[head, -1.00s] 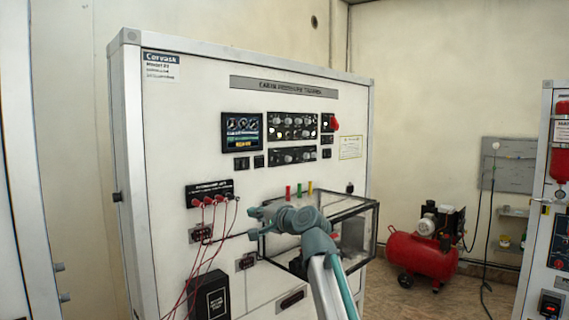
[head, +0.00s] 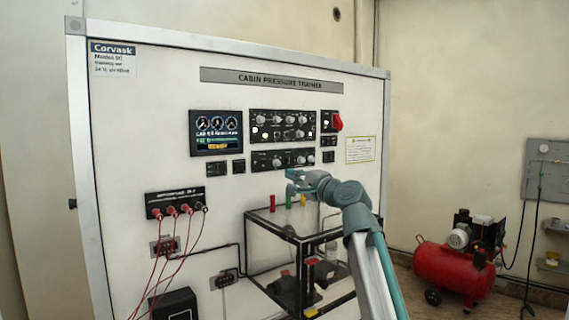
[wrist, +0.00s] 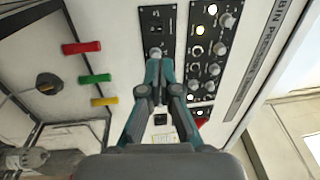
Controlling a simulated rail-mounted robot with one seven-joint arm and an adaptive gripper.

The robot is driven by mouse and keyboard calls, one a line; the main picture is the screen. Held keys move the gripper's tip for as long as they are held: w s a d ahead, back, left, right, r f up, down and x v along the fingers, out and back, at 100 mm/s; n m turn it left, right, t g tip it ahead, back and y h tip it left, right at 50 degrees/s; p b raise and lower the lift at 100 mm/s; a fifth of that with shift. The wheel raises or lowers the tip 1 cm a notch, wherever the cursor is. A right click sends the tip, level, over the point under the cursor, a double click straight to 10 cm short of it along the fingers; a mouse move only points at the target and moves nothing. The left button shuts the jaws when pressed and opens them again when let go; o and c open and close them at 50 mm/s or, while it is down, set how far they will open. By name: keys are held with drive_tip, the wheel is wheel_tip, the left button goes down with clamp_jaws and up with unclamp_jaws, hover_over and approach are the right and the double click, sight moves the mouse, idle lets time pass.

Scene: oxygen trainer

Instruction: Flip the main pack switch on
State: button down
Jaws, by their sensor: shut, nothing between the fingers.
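The cabin pressure trainer panel (head: 130,100) carries an upper control block (head: 283,126) with knobs and lit round lamps, and a lower control strip (head: 283,158). No label readable here names the main pack switch, so I cannot tell which control it is. My gripper (head: 290,181) is just in front of the panel, close below the lower strip. In the wrist view, my gripper (wrist: 163,64) has its fingertips together and empty, beside a small pale knob (wrist: 155,53) on that strip. I cannot tell whether they touch it.
A clear, dark-framed box (head: 300,239) projects below my gripper, with red, green and yellow pieces above it. A red handle (head: 337,122) sits right of the upper block. Red leads (head: 165,260) hang at lower left. A red compressor (head: 452,270) stands on the right.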

sight(263, 161)
drive_tip(key=shift+w+d, duration=0.2)
drive_tip(key=shift+d, duration=0.05)
drive_tip(key=shift+a, duration=0.1)
drive_tip(key=p+x, duration=0.4)
drive_tip(key=x, duration=0.9)
drive_tip(key=shift+r+p, duration=0.2)
drive_tip(key=shift+p, duration=0.1)
drive_tip(key=shift+w+a+f, duration=0.1)
drive_tip(key=shift+w+a, duration=0.1)
drive_tip(key=shift+w, duration=0.2)
